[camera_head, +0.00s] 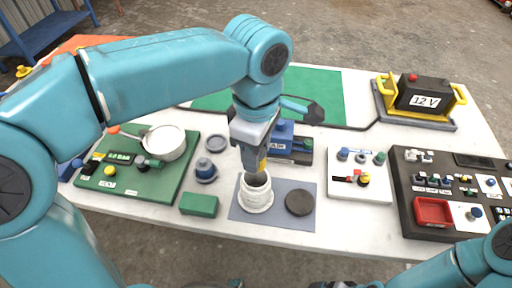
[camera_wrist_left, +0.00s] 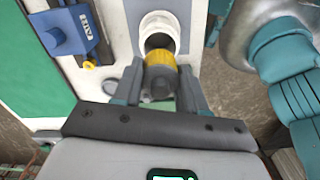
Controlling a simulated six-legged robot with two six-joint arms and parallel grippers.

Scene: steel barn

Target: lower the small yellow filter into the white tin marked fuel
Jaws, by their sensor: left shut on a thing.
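The white tin (camera_head: 256,198) stands upright on a blue-grey mat (camera_head: 291,221) near the table's front edge. I cannot read its marking. My left gripper (camera_head: 257,172) points down over the tin's mouth, shut on the small yellow filter (camera_head: 263,164). In the left wrist view the filter (camera_wrist_left: 162,60) sits between the fingertips, and the tin (camera_wrist_left: 158,24) shows just beyond it with its dark opening partly covered. I cannot tell whether the filter's lower end is inside the rim. My right arm comes in at the lower right; its gripper is cut off at the bottom edge.
A dark round disc (camera_head: 299,202) lies right of the tin. A green block (camera_head: 199,205) and a blue-grey knob (camera_head: 205,169) are to its left. A blue device (camera_head: 285,141) stands behind. A white switch panel (camera_head: 359,182) is at the right.

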